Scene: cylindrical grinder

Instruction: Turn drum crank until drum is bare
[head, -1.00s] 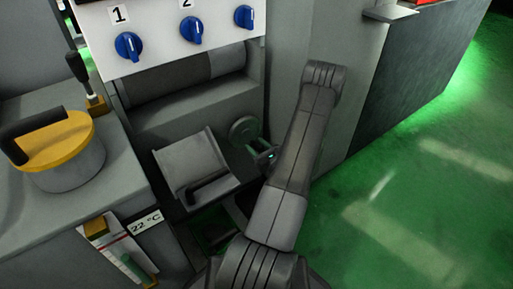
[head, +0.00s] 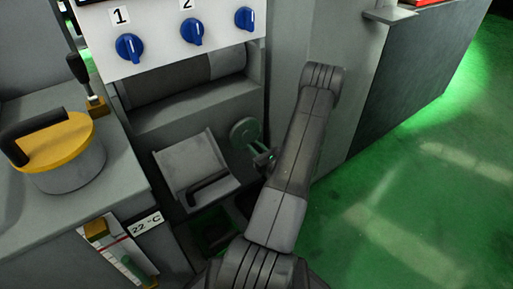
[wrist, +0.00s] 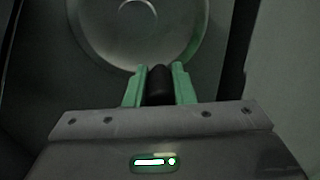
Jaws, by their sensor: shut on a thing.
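The drum crank is a round grey disc (head: 245,132) on the machine's side, to the right of the recess. It fills the top of the wrist view (wrist: 138,25). Its black handle knob (wrist: 159,86) stands between the green fingers of my gripper (wrist: 160,84), which is shut on it. In the head view my gripper (head: 264,160) is at the disc's lower right, partly hidden by my arm. The drum (head: 165,86) lies in the recess below the white panel. Most of it is dark, with a lighter grey section (head: 227,63) at its right end.
A panel with blue knobs (head: 192,31) is above the drum. A grey lidded box with a black handle (head: 195,165) is below it. A yellow-topped pot (head: 58,140) stands at the left. Open green floor (head: 430,200) is at the right.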

